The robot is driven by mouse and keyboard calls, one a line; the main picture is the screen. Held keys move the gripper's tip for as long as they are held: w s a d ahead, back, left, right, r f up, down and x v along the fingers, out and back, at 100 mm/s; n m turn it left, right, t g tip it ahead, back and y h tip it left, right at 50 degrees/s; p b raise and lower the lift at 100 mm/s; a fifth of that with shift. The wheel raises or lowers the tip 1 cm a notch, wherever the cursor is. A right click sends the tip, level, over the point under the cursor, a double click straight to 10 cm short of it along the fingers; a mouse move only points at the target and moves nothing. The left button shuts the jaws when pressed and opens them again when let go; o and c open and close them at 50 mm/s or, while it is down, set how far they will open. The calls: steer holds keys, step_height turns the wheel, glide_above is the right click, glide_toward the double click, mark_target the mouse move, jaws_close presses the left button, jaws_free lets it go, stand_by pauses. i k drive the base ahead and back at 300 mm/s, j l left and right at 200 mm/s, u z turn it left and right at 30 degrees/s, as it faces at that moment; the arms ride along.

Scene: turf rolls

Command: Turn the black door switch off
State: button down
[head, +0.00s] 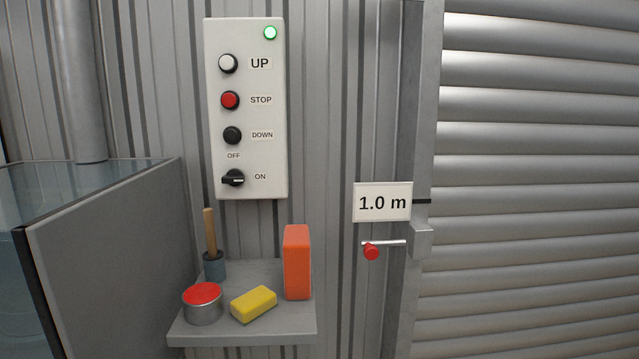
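The black door switch (233,178) is a rotary knob at the bottom of a pale control panel (275,110) on the corrugated wall. Its handle lies about level, in line with the ON label (260,176) to its right. The OFF label (233,156) is just above the knob. A green lamp (270,33) at the panel's top right is lit. Above the switch are a white UP button (228,63), a red STOP button (230,100) and a black DOWN button (232,135). My gripper is not in view.
Below the panel, a grey shelf (245,338) holds a red-topped tin (202,303), a yellow block (254,303), an orange block (297,262) and a wooden-handled tool (210,235). A red-ended lever (371,252) sticks out under a "1.0 m" sign (382,202). A slatted shutter (535,180) stands right.

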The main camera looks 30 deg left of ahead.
mark_target(234, 178)
steer(key=u, duration=1.65)
